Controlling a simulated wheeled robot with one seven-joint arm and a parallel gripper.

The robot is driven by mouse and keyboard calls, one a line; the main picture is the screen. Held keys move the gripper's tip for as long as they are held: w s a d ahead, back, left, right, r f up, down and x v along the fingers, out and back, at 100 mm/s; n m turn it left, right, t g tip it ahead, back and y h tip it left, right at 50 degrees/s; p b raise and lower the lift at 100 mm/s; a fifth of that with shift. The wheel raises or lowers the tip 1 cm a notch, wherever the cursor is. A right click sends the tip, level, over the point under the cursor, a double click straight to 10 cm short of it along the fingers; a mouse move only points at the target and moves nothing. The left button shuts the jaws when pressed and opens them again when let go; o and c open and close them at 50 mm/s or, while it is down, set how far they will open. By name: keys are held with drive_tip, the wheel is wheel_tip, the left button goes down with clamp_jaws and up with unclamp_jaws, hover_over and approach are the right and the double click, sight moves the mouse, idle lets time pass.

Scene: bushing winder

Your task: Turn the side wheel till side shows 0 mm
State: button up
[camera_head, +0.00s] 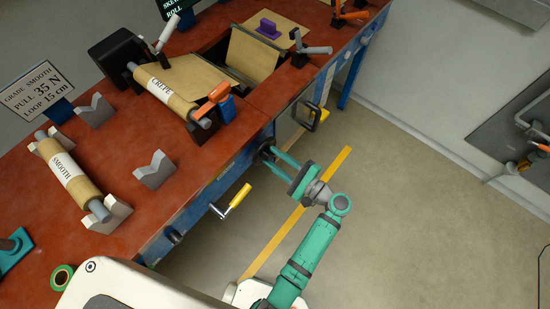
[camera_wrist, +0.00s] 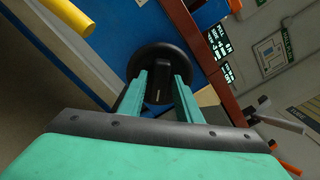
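A round black wheel (camera_wrist: 163,62) with a raised bar across its middle is on the blue front of the bench. It shows small and dark in the head view (camera_head: 267,153). My gripper (camera_head: 275,157) reaches it from the front. In the wrist view its two green fingers (camera_wrist: 161,82) stand apart, one on each side of the raised bar, with gaps seeming to show between. Whether they touch the wheel cannot be told. A dark display (camera_wrist: 218,45) with green text is at the upper right of the wrist view; its side reading is not legible.
A yellow-handled crank (camera_head: 235,201) sticks out from the bench front left of my gripper, and a black handle (camera_head: 309,117) to the right. The red bench top (camera_head: 130,140) carries rolls and stands. The floor (camera_head: 400,210) at right is clear, with a yellow line.

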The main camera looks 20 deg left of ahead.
clamp_jaws()
drive_tip(key=shift+n, duration=0.3)
drive_tip(key=n, duration=0.5)
drive_tip(key=shift+s+f, duration=0.1)
drive_tip(key=n, duration=0.6)
drive_tip(key=shift+f, duration=0.1)
idle(0.4)
drive_tip(key=shift+o, duration=1.8)
unclamp_jaws()
